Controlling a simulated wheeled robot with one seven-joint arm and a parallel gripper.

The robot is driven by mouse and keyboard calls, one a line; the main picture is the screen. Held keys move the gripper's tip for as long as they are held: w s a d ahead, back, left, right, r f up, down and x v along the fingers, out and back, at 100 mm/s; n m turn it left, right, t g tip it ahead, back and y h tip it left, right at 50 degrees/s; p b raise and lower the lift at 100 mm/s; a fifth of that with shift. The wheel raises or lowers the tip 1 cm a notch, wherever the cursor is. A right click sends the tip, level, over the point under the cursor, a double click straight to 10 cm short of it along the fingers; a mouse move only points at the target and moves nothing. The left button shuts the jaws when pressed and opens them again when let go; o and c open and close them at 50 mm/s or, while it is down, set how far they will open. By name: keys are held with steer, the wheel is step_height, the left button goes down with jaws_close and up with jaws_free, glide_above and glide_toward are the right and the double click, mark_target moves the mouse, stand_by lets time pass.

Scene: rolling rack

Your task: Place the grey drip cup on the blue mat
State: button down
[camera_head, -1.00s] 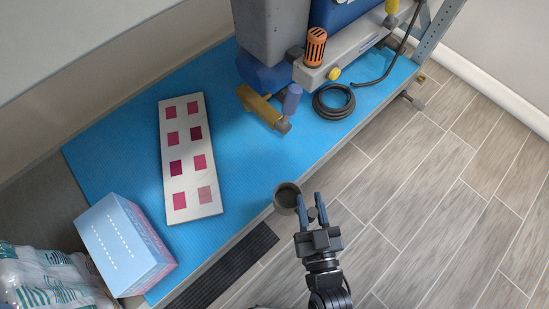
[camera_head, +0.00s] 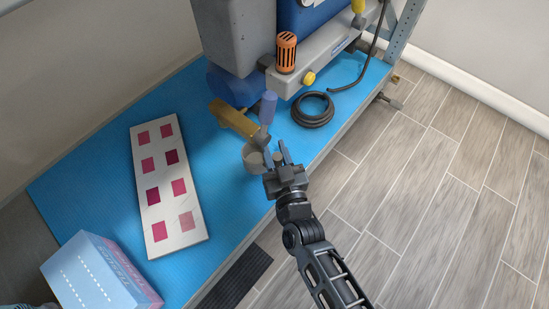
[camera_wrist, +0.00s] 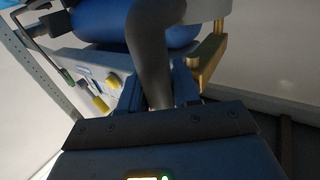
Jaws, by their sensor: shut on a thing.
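The grey drip cup (camera_head: 251,158) is held by its side in my gripper (camera_head: 276,155). In the head view it appears over the blue mat (camera_head: 90,180), just below the brass tap in the picture. I cannot tell whether its base touches the mat. In the wrist view the dark grey cup (camera_wrist: 152,50) rises between the two fingers of my gripper (camera_wrist: 157,85), which are shut on it. The fingers partly hide the cup's right side in the head view.
The brass tap (camera_head: 235,118) with a blue handle (camera_head: 268,106) is close beside the cup. A coiled black hose (camera_head: 313,109) lies to the right. Mat between board and cup is clear.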

steer(key=shift+w+a, duration=0.1)
steer(key=shift+w, duration=0.2)
step_height(320, 180, down, 4)
steer(key=b, duration=0.2)
steer(key=shift+r+b, duration=0.25)
steer(key=shift+b, duration=0.1)
steer(key=c, duration=0.8)
jaws_free()
steer(key=shift+f, duration=0.1)
